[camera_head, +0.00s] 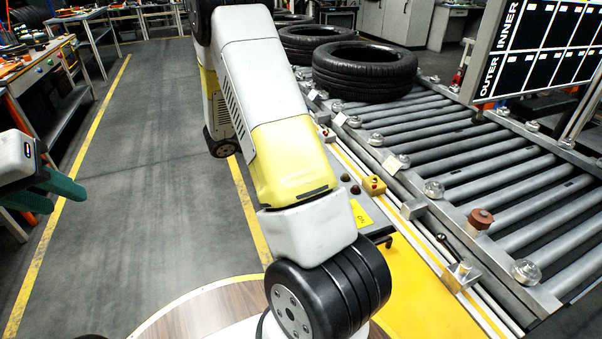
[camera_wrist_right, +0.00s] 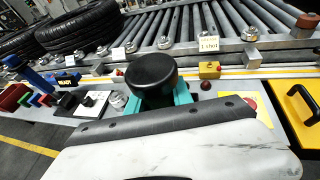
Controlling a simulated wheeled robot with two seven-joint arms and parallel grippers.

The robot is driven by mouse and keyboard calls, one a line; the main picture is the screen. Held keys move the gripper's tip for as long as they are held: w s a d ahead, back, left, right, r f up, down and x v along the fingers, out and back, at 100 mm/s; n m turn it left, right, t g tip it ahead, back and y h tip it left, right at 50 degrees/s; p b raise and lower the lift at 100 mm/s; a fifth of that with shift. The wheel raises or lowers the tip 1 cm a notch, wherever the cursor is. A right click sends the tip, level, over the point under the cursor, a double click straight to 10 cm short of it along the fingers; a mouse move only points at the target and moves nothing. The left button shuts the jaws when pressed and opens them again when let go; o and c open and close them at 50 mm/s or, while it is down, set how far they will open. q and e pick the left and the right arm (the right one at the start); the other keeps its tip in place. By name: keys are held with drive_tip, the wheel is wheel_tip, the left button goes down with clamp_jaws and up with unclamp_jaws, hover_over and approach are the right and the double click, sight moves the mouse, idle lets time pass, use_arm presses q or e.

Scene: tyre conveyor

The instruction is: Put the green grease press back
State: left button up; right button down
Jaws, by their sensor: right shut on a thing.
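My right gripper (camera_wrist_right: 156,98) is shut on the grease press (camera_wrist_right: 152,72) in the right wrist view. Only its round black end shows between the teal fingers; the rest of it, including any green part, is hidden. It is held in front of the grey bench beside the conveyor. In the head view my right arm hides the right gripper and the press. My left gripper (camera_head: 58,194) is at the left edge of the head view, over the floor. Its teal fingers are apart, with nothing between them.
The roller conveyor (camera_head: 465,165) runs along the right, with a black tyre (camera_head: 364,70) on it. Small coloured items, including a blue one (camera_wrist_right: 36,78), stand on the bench at left in the wrist view. A yellow button box (camera_wrist_right: 209,70) sits beyond the press.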

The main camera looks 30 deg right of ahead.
drive_tip(key=s+d+r+m+g, duration=0.3)
drive_tip(key=s+d, duration=0.1)
drive_tip(key=d, duration=0.6)
wheel_tip(320, 180, down, 10)
drive_tip(key=shift+r, duration=0.15)
drive_tip(key=c, duration=1.1)
unclamp_jaws()
